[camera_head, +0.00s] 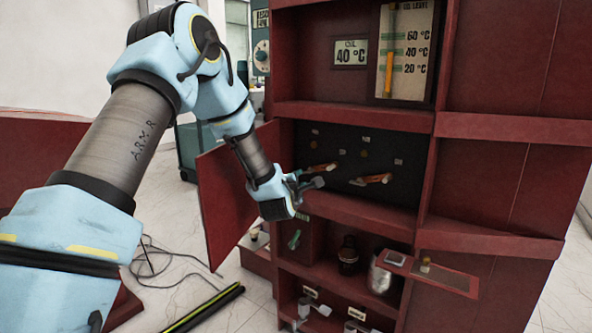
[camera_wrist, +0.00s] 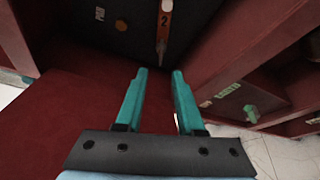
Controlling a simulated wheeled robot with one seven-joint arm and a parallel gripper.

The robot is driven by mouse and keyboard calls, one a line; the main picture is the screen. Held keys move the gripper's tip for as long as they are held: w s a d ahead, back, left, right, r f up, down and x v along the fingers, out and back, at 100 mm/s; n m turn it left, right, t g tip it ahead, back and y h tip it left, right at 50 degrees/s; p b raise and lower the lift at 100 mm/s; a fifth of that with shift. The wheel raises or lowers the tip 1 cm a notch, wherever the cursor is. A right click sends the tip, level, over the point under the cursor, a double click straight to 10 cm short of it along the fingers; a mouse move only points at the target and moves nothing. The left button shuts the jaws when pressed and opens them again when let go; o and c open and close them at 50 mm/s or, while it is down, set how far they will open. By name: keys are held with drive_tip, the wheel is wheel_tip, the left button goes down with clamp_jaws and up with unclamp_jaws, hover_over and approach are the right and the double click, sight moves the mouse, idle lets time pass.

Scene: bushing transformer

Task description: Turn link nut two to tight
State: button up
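In the wrist view an orange link marked "2" (camera_wrist: 165,20) stands out from the black panel (camera_wrist: 125,38), with a thin grey end towards my gripper. My gripper (camera_wrist: 159,72) has its two teal fingers apart with nothing between them, and the link's end lies just beyond the fingertips. In the head view my gripper (camera_head: 309,180) is at the left side of the open compartment, close to the left orange link (camera_head: 322,168). A second orange link (camera_head: 373,179) is to its right. I cannot clearly make out link nut two itself.
The red cabinet (camera_head: 490,190) has an open door (camera_head: 226,195) left of my gripper. The compartment's lower ledge (camera_head: 370,216) runs below the links. A lower shelf holds a dark bottle (camera_head: 348,255) and a metal can (camera_head: 379,280). A cable (camera_head: 180,268) lies on the floor.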

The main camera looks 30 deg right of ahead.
sight(307, 172)
drive_tip(key=x, duration=1)
drive_tip(key=shift+w+d+f+p, duration=0.15)
drive_tip(key=shift+w+d+p, duration=0.05)
drive_tip(key=shift+d+p, duration=0.1)
drive_tip(key=shift+a, duration=0.1)
clamp_jaws()
